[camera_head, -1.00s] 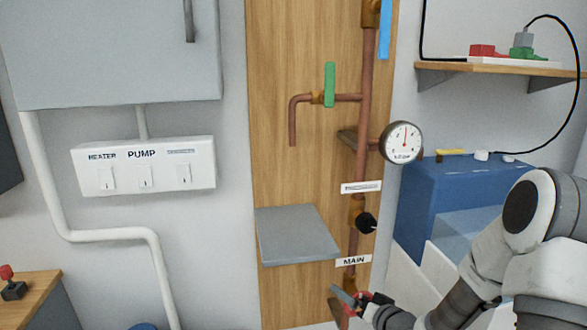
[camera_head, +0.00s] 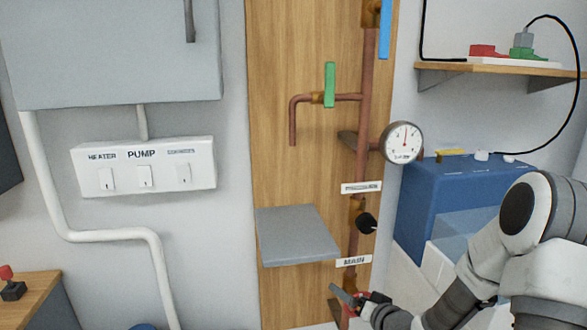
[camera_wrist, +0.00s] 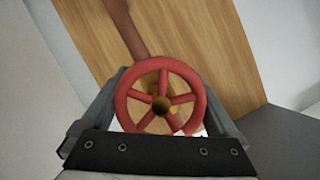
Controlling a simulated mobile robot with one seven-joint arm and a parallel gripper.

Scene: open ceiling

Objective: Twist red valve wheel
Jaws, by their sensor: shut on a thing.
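The red valve wheel (camera_wrist: 198,88) fills the middle of the wrist view, with several spokes and a brass-coloured hub. In the head view the wheel (camera_head: 350,309) is a small red patch below the MAIN label (camera_head: 353,261), mostly hidden by my gripper. My gripper (camera_head: 347,298) is at the wheel, low on the wooden panel. In the wrist view its two fingers (camera_wrist: 160,92) stand on the left and right of the rim, shut on the wheel. The fingertips are partly hidden behind the rim.
A copper pipe (camera_head: 363,145) runs up the wooden panel (camera_head: 275,175), with a gauge (camera_head: 401,142), a black knob (camera_head: 367,223) and a green lever (camera_head: 330,85). A grey shelf (camera_head: 297,234) juts out left of the pipe. A blue tank (camera_head: 420,195) stands right.

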